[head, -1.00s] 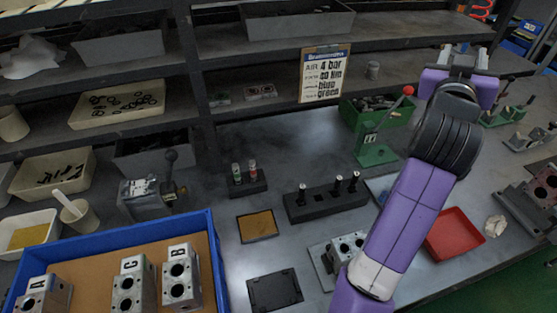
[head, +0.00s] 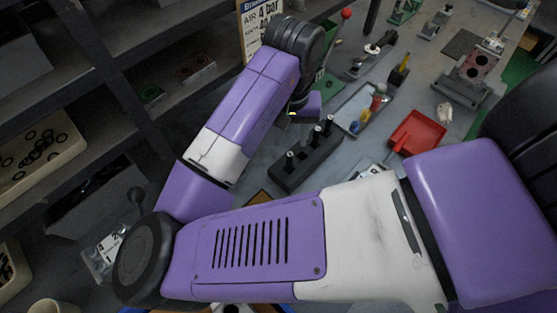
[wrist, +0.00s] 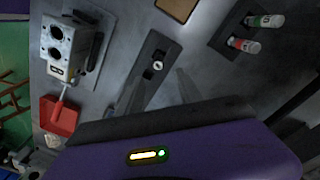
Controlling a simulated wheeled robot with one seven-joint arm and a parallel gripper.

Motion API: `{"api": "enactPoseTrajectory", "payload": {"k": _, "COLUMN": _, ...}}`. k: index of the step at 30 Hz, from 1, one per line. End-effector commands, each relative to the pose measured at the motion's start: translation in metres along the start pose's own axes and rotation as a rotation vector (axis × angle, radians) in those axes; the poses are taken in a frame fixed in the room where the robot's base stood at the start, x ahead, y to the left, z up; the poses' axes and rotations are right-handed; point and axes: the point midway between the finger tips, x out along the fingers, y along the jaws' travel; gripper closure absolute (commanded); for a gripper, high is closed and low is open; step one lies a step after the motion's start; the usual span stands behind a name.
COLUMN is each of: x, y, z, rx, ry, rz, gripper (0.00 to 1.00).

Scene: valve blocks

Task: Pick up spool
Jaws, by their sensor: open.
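The spools stand upright in a long black rack (head: 292,176). In the head view three show: a near-left spool (head: 289,157), a middle spool (head: 317,131) and a far spool (head: 328,120). My gripper (wrist: 160,77) is open and empty, its two grey fingers spread over the rack in the wrist view. One spool (wrist: 158,65) shows end-on near the gap between the fingertips, by a dark slot of the rack (wrist: 160,42). I cannot tell its height below the fingers. In the head view my wrist hangs just behind the rack and the fingers are hidden.
A metal valve block (wrist: 62,48) and a red tray (head: 418,132) lie to one side of the rack. Two small bottles, green-capped (wrist: 264,20) and red-capped (wrist: 243,44), stand on the other side. A grey tray of tools (head: 362,108) lies beyond the rack. Shelves (head: 85,90) stand at left.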

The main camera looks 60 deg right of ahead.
Motion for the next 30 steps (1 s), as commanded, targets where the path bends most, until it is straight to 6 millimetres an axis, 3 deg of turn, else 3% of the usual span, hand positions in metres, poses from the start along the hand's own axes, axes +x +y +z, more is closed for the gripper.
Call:
{"api": "enactPoseTrajectory", "payload": {"k": 4, "x": 0.004, "y": -0.004, "z": 0.006, "rx": -0.02, "ry": -0.026, "rz": -0.015, "gripper": 0.57}}
{"api": "enactPoseTrajectory", "payload": {"k": 14, "x": 0.036, "y": -0.002, "z": 0.008, "rx": -0.024, "ry": -0.023, "rz": -0.014, "gripper": 0.57}}
{"api": "enactPoseTrajectory", "payload": {"k": 22, "x": 0.072, "y": 0.0, "z": 0.011, "rx": -0.023, "ry": -0.022, "rz": -0.013, "gripper": 0.57}}
{"api": "enactPoseTrajectory", "payload": {"k": 30, "x": 0.078, "y": 0.0, "z": 0.01, "rx": -0.022, "ry": -0.02, "rz": -0.014, "gripper": 0.57}}
